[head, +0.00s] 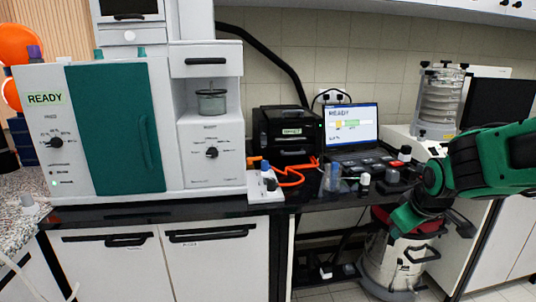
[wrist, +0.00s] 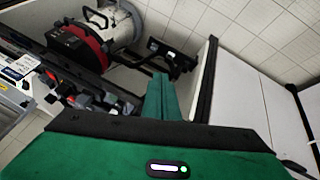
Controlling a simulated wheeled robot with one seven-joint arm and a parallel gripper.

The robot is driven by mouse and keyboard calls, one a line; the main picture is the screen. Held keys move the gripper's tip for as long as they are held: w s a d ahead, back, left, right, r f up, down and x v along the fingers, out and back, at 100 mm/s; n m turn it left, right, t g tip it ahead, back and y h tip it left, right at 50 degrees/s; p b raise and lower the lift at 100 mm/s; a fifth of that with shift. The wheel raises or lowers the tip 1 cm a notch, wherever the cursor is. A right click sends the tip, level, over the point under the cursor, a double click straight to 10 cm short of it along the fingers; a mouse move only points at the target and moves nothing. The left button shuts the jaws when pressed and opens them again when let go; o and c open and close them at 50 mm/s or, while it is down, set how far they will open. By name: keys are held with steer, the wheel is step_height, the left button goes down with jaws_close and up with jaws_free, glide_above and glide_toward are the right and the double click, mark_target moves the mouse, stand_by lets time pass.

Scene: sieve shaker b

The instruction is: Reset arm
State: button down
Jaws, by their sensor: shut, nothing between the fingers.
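My green arm (head: 495,160) reaches in from the right edge of the head view, bent, in front of the bench's right end. My gripper (head: 404,218) hangs low at its end, below the bench top and in front of the vacuum cleaner. In the wrist view my gripper (wrist: 161,78) shows its green fingers together, with nothing held. The fingers point toward the floor area beside the vacuum cleaner, touching nothing that I can see. Part of the gripper's outline in the head view merges with the arm links.
A vacuum cleaner (head: 397,262) stands under the bench; it also shows in the wrist view (wrist: 100,32). The sieve shaker (head: 440,102), laptop (head: 350,128), black printer-like box (head: 286,132) and large READY machine (head: 112,130) stand behind. Small bottles crowd the bench edge. Tiled floor (wrist: 245,30) is partly clear.

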steer(key=s+d+m+g, duration=0.2)
steer(key=s+m, duration=0.1)
steer(key=s, duration=0.6)
steer(key=s+d+f+m+g, duration=0.1)
steer(key=s+m, duration=0.3)
steer(key=s, duration=0.5)
steer(key=s+d+m+g+y, duration=0.1)
steer(key=s+d+m+g, duration=0.2)
steer(key=s, duration=0.6)
steer(key=shift+s+d+f+m, duration=0.2)
steer(key=shift+d+m, duration=0.35)
steer(key=shift+m, duration=0.15)
steer(key=shift+w+f, duration=0.25)
steer(key=shift+w, duration=0.45)
steer(key=c, duration=2.4)
jaws_free()
steer(key=shift+c, duration=0.2)
